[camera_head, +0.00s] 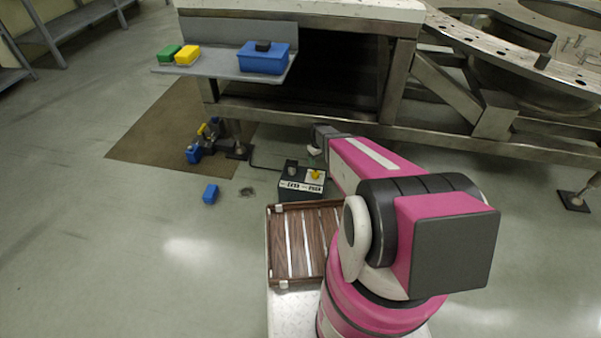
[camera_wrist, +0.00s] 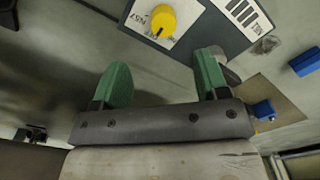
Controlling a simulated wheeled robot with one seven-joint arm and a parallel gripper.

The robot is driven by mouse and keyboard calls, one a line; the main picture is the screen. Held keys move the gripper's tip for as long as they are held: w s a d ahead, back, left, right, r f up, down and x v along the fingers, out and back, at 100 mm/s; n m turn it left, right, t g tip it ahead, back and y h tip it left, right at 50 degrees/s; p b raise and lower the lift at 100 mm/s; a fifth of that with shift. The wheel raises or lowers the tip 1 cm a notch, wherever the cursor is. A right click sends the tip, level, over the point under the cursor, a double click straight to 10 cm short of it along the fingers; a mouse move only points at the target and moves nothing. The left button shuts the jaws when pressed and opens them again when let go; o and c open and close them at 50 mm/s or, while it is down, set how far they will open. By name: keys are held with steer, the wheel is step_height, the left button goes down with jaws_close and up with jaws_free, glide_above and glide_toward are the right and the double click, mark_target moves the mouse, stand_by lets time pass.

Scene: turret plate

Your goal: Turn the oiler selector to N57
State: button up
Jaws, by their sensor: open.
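The oiler selector is a yellow round knob (camera_wrist: 162,20) on a white label plate of a dark box. A small dark mark shows on the knob's lower rim. Printed text on the plate left of the knob (camera_wrist: 138,18) is rotated and seems to read N57. In the head view the yellow knob (camera_head: 316,174) sits on top of the dark box (camera_head: 290,193), at its right side. My gripper (camera_wrist: 163,78) has its two green fingers apart with nothing between them. The knob lies beyond the fingertips, apart from them. In the head view the fingers are small and hard to make out.
A wooden slatted tray (camera_head: 272,250) lies in front of the box. A metal bench frame (camera_head: 330,118) stands behind it. A blue block (camera_head: 210,194) lies on the floor, left of the box. A shelf (camera_head: 222,66) holds green, yellow and blue items. Floor at left is mostly clear.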

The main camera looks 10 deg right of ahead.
mark_target(316, 173)
steer(key=shift+w+a+f, duration=0.3)
steer(key=shift+a+f, duration=0.1)
steer(key=shift+f, duration=0.15)
step_height(316, 173, down, 10)
steer(key=shift+f, duration=0.2)
steer(key=c, duration=0.9)
